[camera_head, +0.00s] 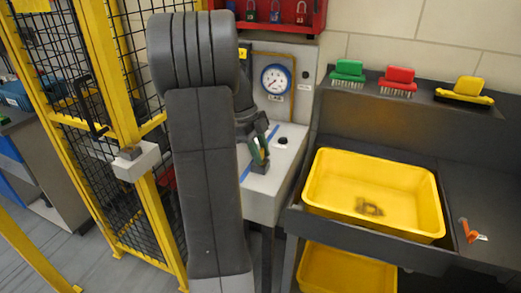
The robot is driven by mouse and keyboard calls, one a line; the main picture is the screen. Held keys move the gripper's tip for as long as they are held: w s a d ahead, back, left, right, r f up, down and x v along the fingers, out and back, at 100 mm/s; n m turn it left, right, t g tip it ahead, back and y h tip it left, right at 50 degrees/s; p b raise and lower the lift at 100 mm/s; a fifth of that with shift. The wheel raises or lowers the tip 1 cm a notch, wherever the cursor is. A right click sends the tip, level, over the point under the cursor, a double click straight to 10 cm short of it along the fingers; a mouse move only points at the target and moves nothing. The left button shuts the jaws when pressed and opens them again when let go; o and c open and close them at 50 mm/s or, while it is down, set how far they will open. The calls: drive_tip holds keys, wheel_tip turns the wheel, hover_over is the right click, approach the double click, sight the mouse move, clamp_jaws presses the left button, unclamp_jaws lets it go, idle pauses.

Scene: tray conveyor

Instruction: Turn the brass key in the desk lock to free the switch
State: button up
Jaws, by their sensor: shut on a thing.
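My gripper (259,158) points down over the light grey desk (265,200), just right of my dark arm. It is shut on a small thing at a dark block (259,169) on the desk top. The thing appears to be the brass key, but it is too small and too covered by the fingers to see its turn angle. The dark block appears to be the desk lock. A small round black knob (282,141), possibly the switch, sits on the desk to the right of the gripper.
A panel with a round gauge (276,79) stands behind the desk. A yellow mesh fence (125,75) with a grey latch box (135,161) is at left. A yellow basin (385,215) is at right, under a shelf with green, red and yellow brushes.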

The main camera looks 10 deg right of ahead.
drive_tip(key=o, duration=1.2)
drive_tip(key=shift+c, duration=0.2)
drive_tip(key=v, duration=1.3)
drive_tip(key=shift+r, duration=0.3)
drive_tip(key=shift+w+a+f, duration=0.1)
drive_tip(key=x, duration=1.3)
drive_tip(key=shift+f, duration=0.35)
drive_tip(key=shift+r+n+t+h+b, duration=0.15)
drive_tip(key=shift+n+t+h+b, duration=0.25)
drive_tip(key=shift+n, duration=0.8)
